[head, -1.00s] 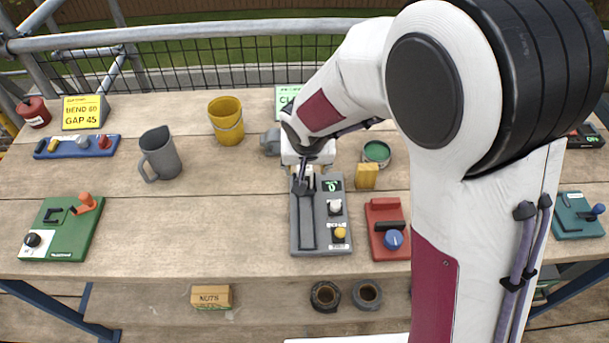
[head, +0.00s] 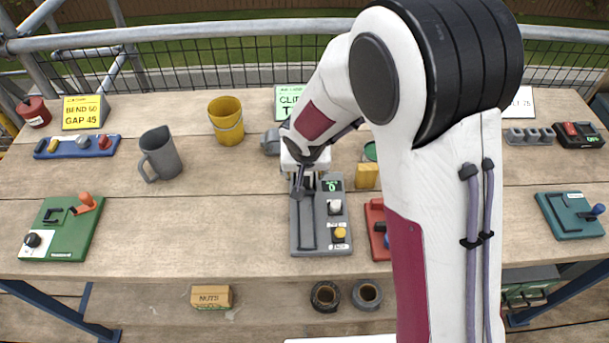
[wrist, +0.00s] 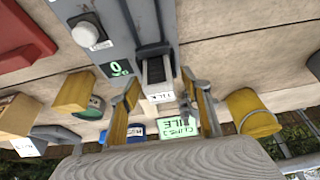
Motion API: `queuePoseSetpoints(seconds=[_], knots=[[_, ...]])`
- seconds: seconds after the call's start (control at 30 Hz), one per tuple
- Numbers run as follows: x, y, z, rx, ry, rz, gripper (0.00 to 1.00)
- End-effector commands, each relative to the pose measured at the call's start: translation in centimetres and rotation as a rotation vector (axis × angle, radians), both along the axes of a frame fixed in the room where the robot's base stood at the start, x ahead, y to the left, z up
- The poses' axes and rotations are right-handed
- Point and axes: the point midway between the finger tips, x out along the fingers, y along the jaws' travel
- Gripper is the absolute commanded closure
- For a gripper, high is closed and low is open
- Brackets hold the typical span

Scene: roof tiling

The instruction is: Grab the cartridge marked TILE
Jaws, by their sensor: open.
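A grey device (head: 334,235) with a long slot, a green display reading 0, a white knob and a yellow knob lies mid-table. In the wrist view, a dark and light grey cartridge (wrist: 156,72) sits at the end of the slot of the device (wrist: 115,30). Its small white end label (wrist: 161,97) is hard to read but seems to say TILE. My gripper (wrist: 166,92) is open, with one finger on each side of the cartridge's labelled end and gaps visible. In the head view, my gripper (head: 302,184) is over the device's far end, mostly hidden by my wrist.
A wooden block (head: 367,176) and a red device (head: 376,225) stand right of the grey device. A yellow bucket (head: 227,120) and grey jug (head: 160,154) stand left. A green sign (head: 288,100) is behind.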

Motion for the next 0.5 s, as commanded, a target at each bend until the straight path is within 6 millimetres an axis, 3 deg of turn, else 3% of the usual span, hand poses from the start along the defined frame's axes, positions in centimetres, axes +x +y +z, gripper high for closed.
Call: queuePoseSetpoints(seconds=[0.37, 0.5], knots=[[0.00, 0.00, 0.02, 0.000, 0.000, 0.000, 0.53], [0.00, 0.00, 0.02, 0.000, 0.000, 0.000, 0.87]])
